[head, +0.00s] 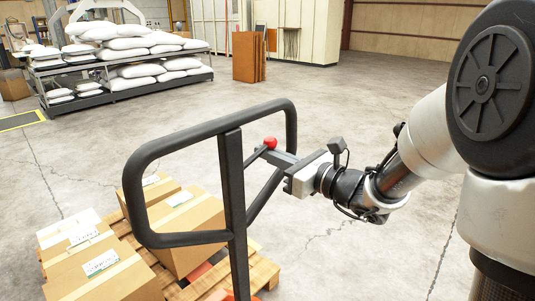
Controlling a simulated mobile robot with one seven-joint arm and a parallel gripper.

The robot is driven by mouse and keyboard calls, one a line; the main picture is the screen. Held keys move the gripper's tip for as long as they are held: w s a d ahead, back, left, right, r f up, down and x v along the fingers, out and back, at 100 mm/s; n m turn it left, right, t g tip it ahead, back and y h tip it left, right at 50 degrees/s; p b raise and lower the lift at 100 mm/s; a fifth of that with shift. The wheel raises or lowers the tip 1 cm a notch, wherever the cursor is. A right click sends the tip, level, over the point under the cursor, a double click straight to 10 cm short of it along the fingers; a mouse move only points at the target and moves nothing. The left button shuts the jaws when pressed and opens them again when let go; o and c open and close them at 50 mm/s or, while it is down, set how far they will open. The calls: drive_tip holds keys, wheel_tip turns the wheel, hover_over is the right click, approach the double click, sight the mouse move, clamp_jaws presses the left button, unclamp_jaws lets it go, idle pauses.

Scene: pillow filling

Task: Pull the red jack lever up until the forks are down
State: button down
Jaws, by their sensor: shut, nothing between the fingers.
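The jack's black loop handle (232,180) stands upright in the middle of the head view. The red lever knob (270,143) shows inside the loop, near its upper right part. My gripper (272,157) reaches in from the right, with its fingers at the loop and just below the red knob. The gripper is shut with nothing held. I cannot tell whether the fingers touch the lever. The jack's forks are mostly hidden under the pallet; a bit of red (203,271) shows between the boxes and the pallet boards.
A wooden pallet (262,272) carries several cardboard boxes (190,225) at the lower left. A rack (120,88) with white sacks stands at the back left. Brown panels (248,57) stand at the back. The concrete floor right of the handle is clear.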

drive_tip(key=shift+f+b, duration=1.6)
drive_tip(key=shift+f, duration=0.15)
drive_tip(key=v, duration=1.3)
drive_tip(key=shift+p, duration=0.4)
